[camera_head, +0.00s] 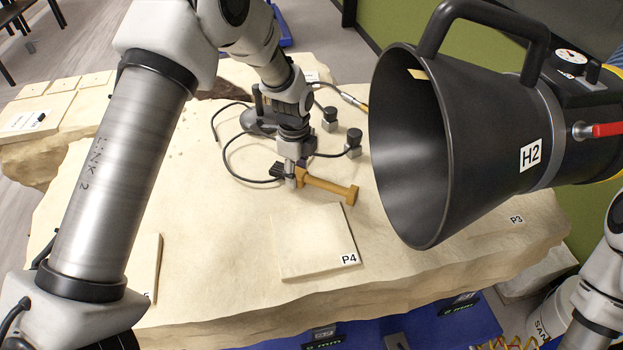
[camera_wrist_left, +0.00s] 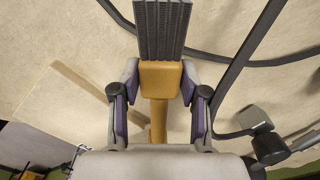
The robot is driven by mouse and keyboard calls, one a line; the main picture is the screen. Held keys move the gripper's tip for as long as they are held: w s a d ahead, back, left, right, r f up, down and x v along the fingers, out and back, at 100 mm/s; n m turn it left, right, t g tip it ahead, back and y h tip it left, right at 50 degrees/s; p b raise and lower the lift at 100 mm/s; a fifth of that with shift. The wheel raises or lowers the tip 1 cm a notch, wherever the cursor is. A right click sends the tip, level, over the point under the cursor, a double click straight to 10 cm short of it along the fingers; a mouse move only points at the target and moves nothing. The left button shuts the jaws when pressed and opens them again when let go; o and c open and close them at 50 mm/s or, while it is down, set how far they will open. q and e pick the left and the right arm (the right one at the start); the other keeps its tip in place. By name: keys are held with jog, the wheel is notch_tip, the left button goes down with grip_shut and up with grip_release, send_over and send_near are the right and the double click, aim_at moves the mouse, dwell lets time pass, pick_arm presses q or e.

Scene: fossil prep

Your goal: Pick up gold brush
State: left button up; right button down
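The gold brush (camera_head: 328,186) has a gold handle with a wider end and dark bristles. It lies over the pale stone surface, just behind the slab marked P4. My left gripper (camera_head: 291,176) points down at its bristle end. In the left wrist view the brush's gold head (camera_wrist_left: 160,78) fills the gap between the two fingers (camera_wrist_left: 160,88), which sit against its sides. The bristles stick out past the fingertips. I cannot tell whether the brush is clear of the stone. My right gripper is not in view.
A large black nozzle marked H2 (camera_head: 440,150) hangs close on the right. The P4 slab (camera_head: 305,245) lies in front. Dark cables and small dark-capped blocks (camera_head: 353,143) lie behind the brush. A blue base (camera_head: 400,330) shows below the stone's front edge.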

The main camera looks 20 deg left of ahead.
pick_arm(q)
jog(key=shift+f, duration=0.1)
grip_shut()
jog(key=shift+w+a+r+b, duration=0.1)
jog(key=shift+w+r+b, duration=0.1)
jog(key=shift+r+b, duration=0.15)
jog(key=shift+s+d+r+b, duration=0.15)
jog(key=shift+s+r+b, duration=0.15)
jog(key=shift+r, duration=0.35)
jog(key=shift+s+d+r+b, duration=0.2)
jog(key=shift+r+b, duration=0.2)
jog(key=shift+r, duration=0.2)
jog(key=s+d+b, duration=0.1)
jog(key=s+d, duration=0.1)
jog(key=s, duration=0.2)
jog(key=s+d+r+b, duration=0.1)
jog(key=s+d, duration=0.2)
jog(key=s, duration=0.1)
jog(key=s+d+b, duration=0.2)
jog(key=s, duration=0.2)
jog(key=shift+s+d+r, duration=0.15)
jog(key=shift+s+r, duration=0.05)
jog(key=shift+r, duration=0.1)
jog(key=shift+s+d, duration=0.15)
jog(key=shift+s, duration=0.15)
